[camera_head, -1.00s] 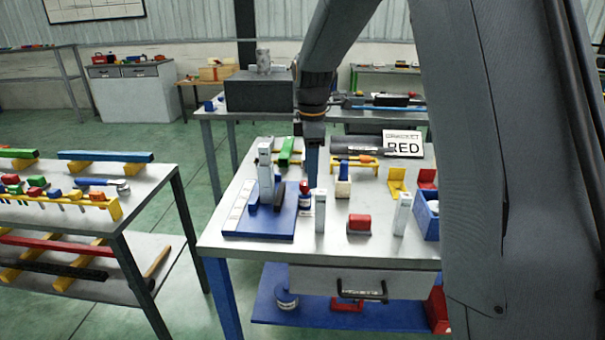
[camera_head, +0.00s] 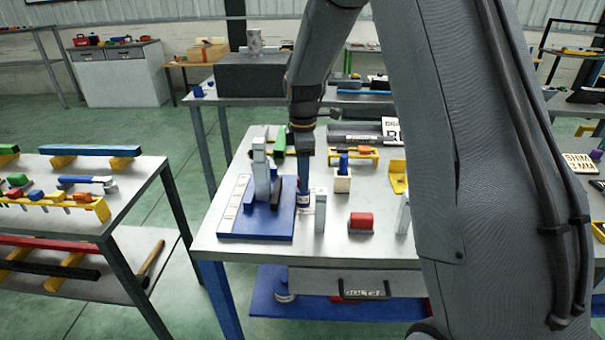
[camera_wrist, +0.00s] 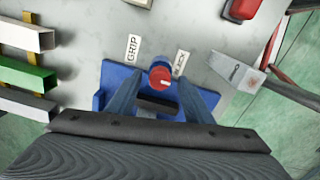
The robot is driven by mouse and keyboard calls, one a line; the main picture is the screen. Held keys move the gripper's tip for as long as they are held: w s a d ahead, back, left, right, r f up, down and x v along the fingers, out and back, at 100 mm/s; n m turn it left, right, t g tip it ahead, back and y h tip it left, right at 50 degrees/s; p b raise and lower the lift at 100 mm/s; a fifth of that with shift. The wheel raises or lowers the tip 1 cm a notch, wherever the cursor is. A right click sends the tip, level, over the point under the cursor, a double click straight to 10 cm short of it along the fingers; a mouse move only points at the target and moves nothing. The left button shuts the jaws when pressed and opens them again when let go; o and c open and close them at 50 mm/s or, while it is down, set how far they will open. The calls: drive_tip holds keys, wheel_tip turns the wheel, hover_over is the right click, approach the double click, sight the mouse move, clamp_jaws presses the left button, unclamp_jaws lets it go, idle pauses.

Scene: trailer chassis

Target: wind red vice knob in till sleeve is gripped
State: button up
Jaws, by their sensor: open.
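The red vice knob (camera_wrist: 162,80), a round cap with a white mark on its face, stands between the fingers of my gripper (camera_wrist: 160,98) in the wrist view. The fingers are open on either side of it, and contact cannot be told. The blue vice base (camera_head: 230,228) carries a grey upright (camera_head: 262,172) and a dark block (camera_head: 276,192). In the head view my gripper (camera_head: 304,192) is lowered at the right edge of the vice and largely hides the knob. I cannot tell which part is the sleeve. A GRIP label (camera_wrist: 133,47) and a SLACK label (camera_wrist: 181,63) flank the knob.
A grey post (camera_head: 320,213) stands close to the right of my gripper. A red block (camera_head: 361,221) stands further right. A green bar (camera_head: 279,141) lies behind the vice, and a small holder (camera_head: 343,182) is at the back right. The bench front edge is bare.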

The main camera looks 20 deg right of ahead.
drive_tip(key=shift+f, duration=0.4)
drive_tip(key=c, duration=1.1)
